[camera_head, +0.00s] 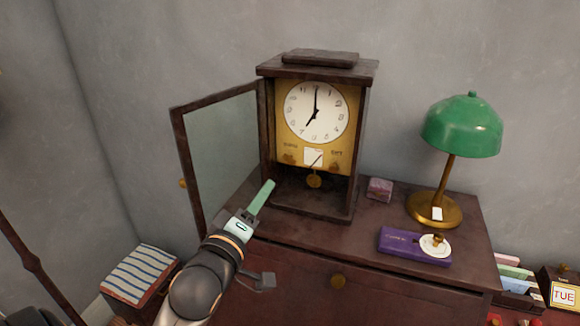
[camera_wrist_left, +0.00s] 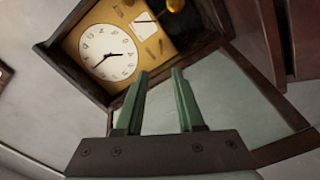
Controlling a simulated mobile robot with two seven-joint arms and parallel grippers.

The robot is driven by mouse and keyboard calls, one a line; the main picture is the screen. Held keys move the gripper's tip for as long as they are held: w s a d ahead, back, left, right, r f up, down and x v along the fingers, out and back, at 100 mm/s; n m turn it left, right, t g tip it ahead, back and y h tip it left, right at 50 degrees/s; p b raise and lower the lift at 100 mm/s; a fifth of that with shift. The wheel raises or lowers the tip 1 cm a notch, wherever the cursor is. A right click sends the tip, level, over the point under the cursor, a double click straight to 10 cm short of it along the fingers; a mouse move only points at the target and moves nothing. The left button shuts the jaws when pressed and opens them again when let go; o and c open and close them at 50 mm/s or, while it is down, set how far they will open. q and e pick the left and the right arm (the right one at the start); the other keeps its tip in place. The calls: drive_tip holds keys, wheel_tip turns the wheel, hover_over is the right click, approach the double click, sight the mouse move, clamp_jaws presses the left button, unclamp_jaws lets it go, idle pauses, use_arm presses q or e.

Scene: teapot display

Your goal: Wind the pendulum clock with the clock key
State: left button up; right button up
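The pendulum clock (camera_head: 316,112) stands on the dresser, its glass door (camera_head: 222,150) swung open to the left. Its white dial, gold plate and brass pendulum bob (camera_head: 314,181) are exposed. The dial (camera_wrist_left: 107,52) also shows in the left wrist view, tilted. My left gripper (camera_head: 264,192) is in front of the clock's lower left, beside the open door. In the left wrist view its two green fingers (camera_wrist_left: 160,76) are apart with nothing between them. A small brass piece (camera_head: 438,238) sits on a white disc at the right; I cannot tell whether it is the clock key. My right gripper is out of view.
A green lamp (camera_head: 462,125) and a small pinkish box (camera_head: 380,189) stand behind. A striped box (camera_head: 142,273) is at lower left. The dresser top (camera_head: 320,236) before the clock is clear.

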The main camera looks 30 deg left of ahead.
sight(287, 161)
use_arm(q)
drive_tip(key=p+x, duration=0.1)
drive_tip(key=x, duration=1.1)
drive_tip(key=shift+w+p, duration=0.1)
drive_tip(key=shift+p, duration=0.2)
clamp_jaws()
